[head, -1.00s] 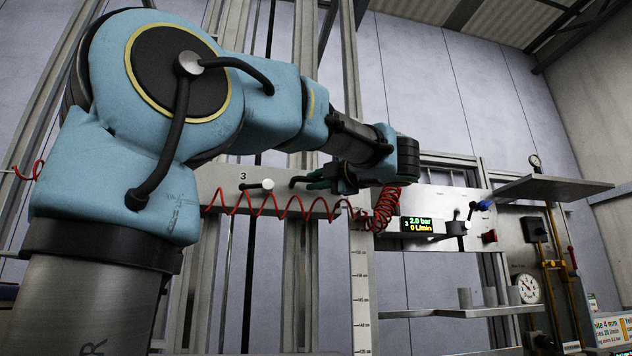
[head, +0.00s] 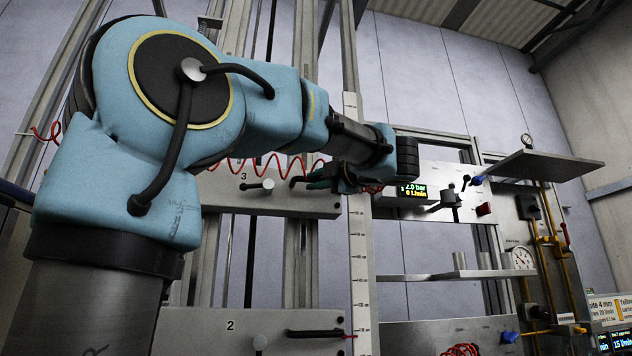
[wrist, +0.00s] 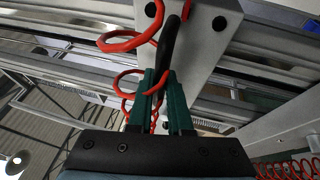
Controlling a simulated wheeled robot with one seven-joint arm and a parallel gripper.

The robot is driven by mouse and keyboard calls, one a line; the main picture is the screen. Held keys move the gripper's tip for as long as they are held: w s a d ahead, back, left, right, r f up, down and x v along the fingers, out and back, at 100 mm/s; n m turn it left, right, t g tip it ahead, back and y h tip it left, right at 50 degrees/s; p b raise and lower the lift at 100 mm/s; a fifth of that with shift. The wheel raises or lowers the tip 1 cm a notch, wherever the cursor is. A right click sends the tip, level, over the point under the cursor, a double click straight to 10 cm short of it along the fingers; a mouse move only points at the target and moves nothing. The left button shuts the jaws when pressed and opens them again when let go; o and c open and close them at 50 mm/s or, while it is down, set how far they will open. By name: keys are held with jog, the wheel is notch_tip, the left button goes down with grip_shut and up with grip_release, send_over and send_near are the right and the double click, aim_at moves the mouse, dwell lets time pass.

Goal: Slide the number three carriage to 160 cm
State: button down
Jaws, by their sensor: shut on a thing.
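The number three carriage (head: 225,197) is a pale metal plate across upright rails, marked 3. A lever with a white knob (head: 267,185) sits on its face. My gripper (head: 322,179) is at the plate's right part, shut on its black handle (head: 297,181). In the wrist view, my green fingers (wrist: 160,100) close around the black handle (wrist: 168,45) in front of the plate (wrist: 190,60). A vertical scale (head: 360,260) runs just right of the carriage. Its figures are too small to read, and my gripper and arm hide part of it near the carriage.
A second carriage (head: 215,335), marked 2, lies below with a clear gap. A red coiled hose (head: 240,165) runs behind my arm near the carriage. To the right are a panel with a display (head: 412,190) reading 2.0 bar and a projecting shelf (head: 545,166).

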jog(key=c, duration=0.8)
grip_release()
jog(key=shift+w+f, duration=0.1)
jog(key=shift+f, duration=0.2)
jog(key=shift+c, duration=0.2)
jog(key=b+v, duration=0.3)
jog(key=v, duration=0.7)
jog(key=shift+s+d, duration=0.25)
jog(key=shift+s, duration=0.1)
